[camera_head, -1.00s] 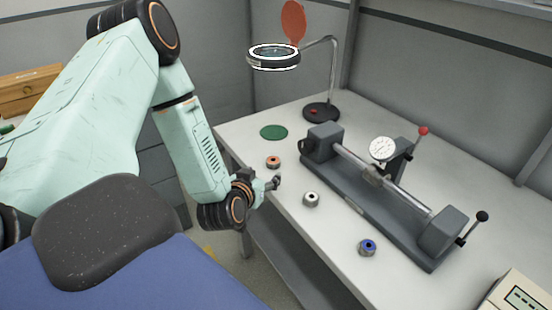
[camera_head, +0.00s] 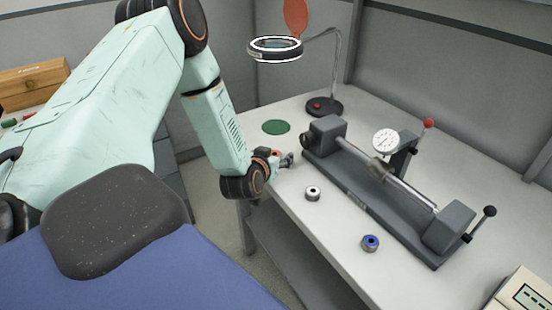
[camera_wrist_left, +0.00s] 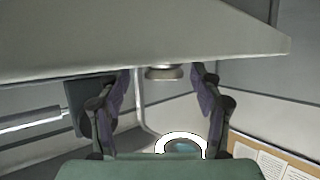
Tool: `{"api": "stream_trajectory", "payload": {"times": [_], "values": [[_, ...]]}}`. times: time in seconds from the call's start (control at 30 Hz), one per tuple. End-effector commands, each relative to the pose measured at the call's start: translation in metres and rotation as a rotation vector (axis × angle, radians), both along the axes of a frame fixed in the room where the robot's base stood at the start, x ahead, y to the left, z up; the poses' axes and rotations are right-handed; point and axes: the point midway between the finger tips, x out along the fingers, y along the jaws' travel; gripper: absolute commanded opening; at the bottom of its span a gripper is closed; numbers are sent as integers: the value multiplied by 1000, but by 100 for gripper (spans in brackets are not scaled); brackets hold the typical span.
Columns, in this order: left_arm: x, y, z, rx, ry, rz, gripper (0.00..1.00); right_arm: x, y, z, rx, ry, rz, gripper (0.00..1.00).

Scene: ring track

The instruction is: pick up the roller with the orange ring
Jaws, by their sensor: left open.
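The roller with the orange ring (camera_head: 275,152) stands near the left edge of the bench in the head view, mostly hidden behind my left gripper (camera_head: 287,160). My right gripper is not in view.
A roller with a white ring (camera_head: 313,194) and one with a blue ring (camera_head: 370,243) stand nearer on the bench (camera_head: 330,240). A grey fixture with a dial (camera_head: 387,140) lies to the right. A green disc (camera_head: 276,127) and a magnifier lamp (camera_head: 324,107) are behind.

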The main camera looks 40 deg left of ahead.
Motion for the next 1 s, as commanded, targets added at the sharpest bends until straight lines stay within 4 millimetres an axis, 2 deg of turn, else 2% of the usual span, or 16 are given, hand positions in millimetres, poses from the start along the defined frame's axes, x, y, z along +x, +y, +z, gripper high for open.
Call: {"api": "stream_trajectory", "payload": {"times": [0.2, 0.9, 1.0], "values": [[2, 1, 0, -1, 0, 1, 64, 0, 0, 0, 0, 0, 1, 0], [1, 1, -1, -2, 3, 1, 5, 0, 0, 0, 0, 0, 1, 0], [2, 1, 0, -2, 2, 0, 1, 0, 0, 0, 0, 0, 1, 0]]}}
